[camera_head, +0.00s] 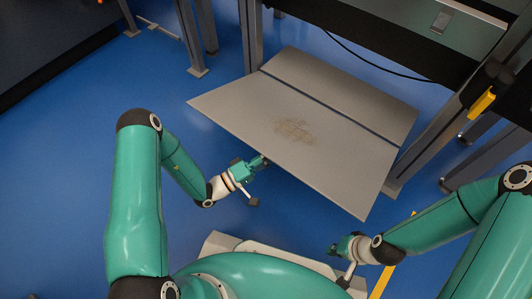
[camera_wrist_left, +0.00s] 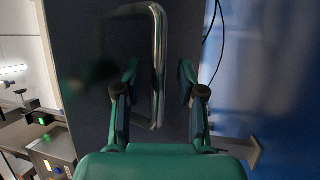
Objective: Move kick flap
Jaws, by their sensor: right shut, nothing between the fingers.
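The kick flap is a wide grey panel (camera_head: 240,110) with a brownish scuffed patch, sloping out from under the dark frame in the head view. My left gripper (camera_head: 262,160) is at the flap's near edge, its tips partly hidden there. In the left wrist view, a bent metal handle (camera_wrist_left: 158,45) stands on a dark surface. My left gripper (camera_wrist_left: 158,88) is open there, its fingers apart with the handle's right bar between them in the picture; contact cannot be told. My right gripper (camera_head: 334,249) is shut and empty, low, nearer to me than the flap.
Grey metal posts (camera_head: 250,40) stand behind and beside the flap. A yellow-handled part (camera_head: 482,104) is on the right post. A black cable (camera_head: 365,66) hangs behind. A yellow floor line (camera_head: 385,280) runs near my right arm. Blue floor (camera_head: 80,180) is clear at left.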

